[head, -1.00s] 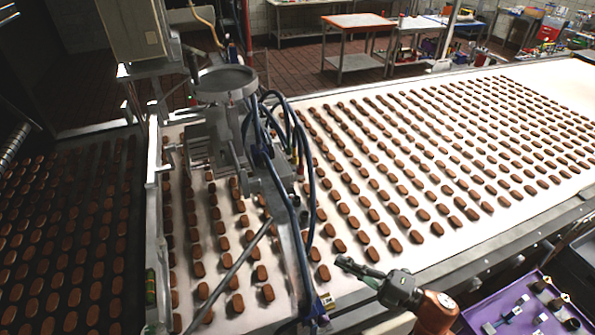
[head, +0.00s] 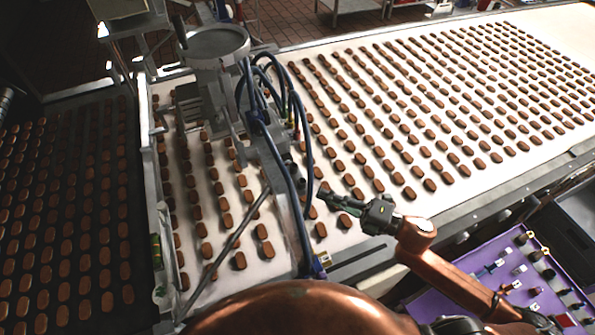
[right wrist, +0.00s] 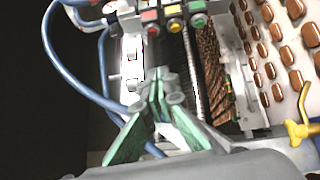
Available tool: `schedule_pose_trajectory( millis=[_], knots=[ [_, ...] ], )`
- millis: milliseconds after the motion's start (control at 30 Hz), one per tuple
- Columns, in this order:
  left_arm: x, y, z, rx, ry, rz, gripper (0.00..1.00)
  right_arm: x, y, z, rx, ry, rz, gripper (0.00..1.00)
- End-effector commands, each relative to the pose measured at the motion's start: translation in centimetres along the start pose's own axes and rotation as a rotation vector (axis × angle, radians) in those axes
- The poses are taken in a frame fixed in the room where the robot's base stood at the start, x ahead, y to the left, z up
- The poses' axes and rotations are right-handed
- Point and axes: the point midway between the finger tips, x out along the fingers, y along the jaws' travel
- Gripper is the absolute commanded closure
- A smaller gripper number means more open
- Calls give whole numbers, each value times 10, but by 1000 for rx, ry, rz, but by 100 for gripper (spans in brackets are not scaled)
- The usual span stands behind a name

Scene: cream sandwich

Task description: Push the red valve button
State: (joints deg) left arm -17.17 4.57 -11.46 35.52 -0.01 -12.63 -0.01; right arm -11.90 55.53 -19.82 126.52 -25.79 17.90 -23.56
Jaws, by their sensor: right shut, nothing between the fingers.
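In the head view my right gripper (head: 328,195) is beside the machine's blue hoses, above the near edge of the conveyor. The buttons cannot be made out in the head view. My left gripper is not in view.
Blue hoses (head: 296,170) hang close to the left of my right gripper. The white conveyor (head: 480,185) carries rows of brown biscuits. A metal machine with a round bowl (head: 214,46) stands over it. A purple tray (head: 440,298) with small items lies at lower right.

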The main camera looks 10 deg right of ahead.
Motion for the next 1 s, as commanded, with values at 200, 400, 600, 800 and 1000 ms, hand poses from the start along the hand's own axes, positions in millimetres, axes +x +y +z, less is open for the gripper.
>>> schedule_pose_trajectory(
  millis=[200,400,600,800,1000],
  knots=[
    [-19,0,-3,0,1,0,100,45,6,0,-2,2,4,100],
    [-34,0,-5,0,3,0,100,81,4,6,-1,0,1,100],
    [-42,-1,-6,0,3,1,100,96,2,24,0,0,0,100],
    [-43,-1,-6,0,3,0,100,101,1,28,0,1,1,100],
    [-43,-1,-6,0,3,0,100,101,0,28,0,1,0,100]
  ],
)
